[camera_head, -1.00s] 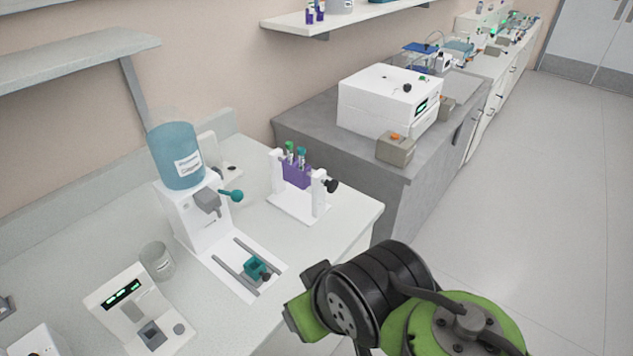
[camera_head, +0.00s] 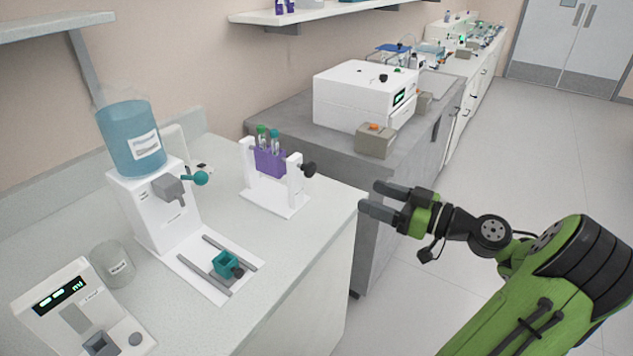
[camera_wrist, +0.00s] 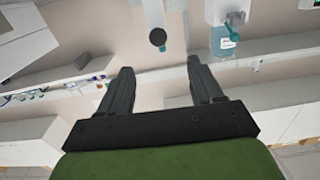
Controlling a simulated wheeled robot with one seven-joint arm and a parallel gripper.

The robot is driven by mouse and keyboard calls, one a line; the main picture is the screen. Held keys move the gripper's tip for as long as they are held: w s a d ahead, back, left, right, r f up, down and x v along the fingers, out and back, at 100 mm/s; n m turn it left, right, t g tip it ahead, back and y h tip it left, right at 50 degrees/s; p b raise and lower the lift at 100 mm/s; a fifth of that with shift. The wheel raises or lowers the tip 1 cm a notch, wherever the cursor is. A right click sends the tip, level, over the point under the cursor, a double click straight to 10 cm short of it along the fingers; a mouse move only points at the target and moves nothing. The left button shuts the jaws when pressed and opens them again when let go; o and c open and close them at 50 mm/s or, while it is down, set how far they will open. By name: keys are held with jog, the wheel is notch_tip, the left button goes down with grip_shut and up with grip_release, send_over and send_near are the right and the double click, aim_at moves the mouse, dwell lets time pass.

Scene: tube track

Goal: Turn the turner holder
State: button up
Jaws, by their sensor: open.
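The turner holder (camera_head: 275,195) is a white stand on the bench with two posts. A purple tube rack (camera_head: 270,161) hangs between the posts with capped tubes in it. A black knob (camera_head: 309,169) sticks out on its right side. My gripper (camera_head: 370,197) is open and empty, to the right of the knob and apart from it, with its fingers pointing left toward the stand. In the wrist view, the black knob (camera_wrist: 158,37) lies beyond and between the fingertips (camera_wrist: 160,68). Part of the white stand (camera_wrist: 153,12) is cut off by the top edge there.
A dispenser with a blue bottle (camera_head: 136,138) stands left of the turner holder, with a teal block (camera_head: 226,263) on rails in front. A beaker (camera_head: 113,264) and a white meter (camera_head: 67,305) are farther left. A grey cabinet (camera_head: 360,165) with a white machine (camera_head: 365,95) stands behind.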

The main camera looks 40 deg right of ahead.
aim_at(312, 171)
jog(key=x, duration=0.5)
jog(key=b+x, duration=0.1)
jog(key=x, duration=0.9)
jog(key=shift+w+d+r+b, duration=0.15)
jog(key=shift+w+r+b, duration=0.1)
jog(key=shift+b, duration=0.15)
jog(key=c, duration=1)
jog(key=shift+c, duration=0.2)
